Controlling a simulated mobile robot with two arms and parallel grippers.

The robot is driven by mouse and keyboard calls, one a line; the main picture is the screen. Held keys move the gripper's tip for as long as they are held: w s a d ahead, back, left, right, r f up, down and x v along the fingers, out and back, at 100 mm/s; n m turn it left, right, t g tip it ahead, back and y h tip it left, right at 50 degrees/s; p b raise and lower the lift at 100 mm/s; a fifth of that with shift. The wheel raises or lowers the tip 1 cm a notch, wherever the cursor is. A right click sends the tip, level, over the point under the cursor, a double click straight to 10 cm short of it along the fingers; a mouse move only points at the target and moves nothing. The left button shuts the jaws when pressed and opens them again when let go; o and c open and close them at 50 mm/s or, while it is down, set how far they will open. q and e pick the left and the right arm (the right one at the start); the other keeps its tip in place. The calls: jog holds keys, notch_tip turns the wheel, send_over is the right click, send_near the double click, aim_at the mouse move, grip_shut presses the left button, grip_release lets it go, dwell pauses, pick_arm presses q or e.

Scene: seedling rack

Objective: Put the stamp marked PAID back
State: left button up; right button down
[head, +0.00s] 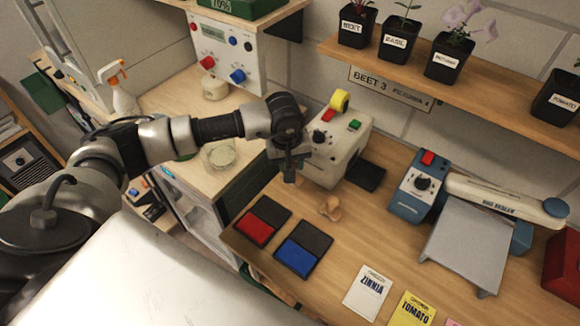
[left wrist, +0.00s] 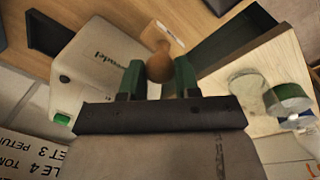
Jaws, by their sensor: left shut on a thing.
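My left gripper (head: 290,177) is above the workbench, at the near left of the cream machine. In the left wrist view its green fingers (left wrist: 159,78) are shut on a brown wooden stamp handle (left wrist: 160,64) with a rounded end. A red-and-black pad (head: 257,228) and a blue-and-black pad (head: 297,258) lie nearby. My right gripper is out of view.
The cream machine (head: 345,150) stands close to the gripper. A dark flat pad (head: 366,176) lies beside it. Zinnia (head: 368,292) and tomato (head: 411,311) packets lie in front. A shelf (head: 395,70) holds potted seedlings.

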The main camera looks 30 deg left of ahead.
aim_at(298, 181)
pick_arm(q)
jog(key=shift+a+f, duration=0.1)
jog(key=shift+f, duration=0.1)
notch_tip(298, 181, down, 3)
jog(key=shift+s+f+p, duration=0.1)
jog(key=shift+f+p, duration=0.1)
jog(key=shift+p, duration=0.8)
jog(key=shift+f, duration=0.2)
jog(key=shift+f+b, duration=0.2)
jog(key=shift+b, duration=0.15)
jog(key=o, duration=0.8)
jog(key=shift+c, duration=0.2)
jog(key=shift+r, duration=0.1)
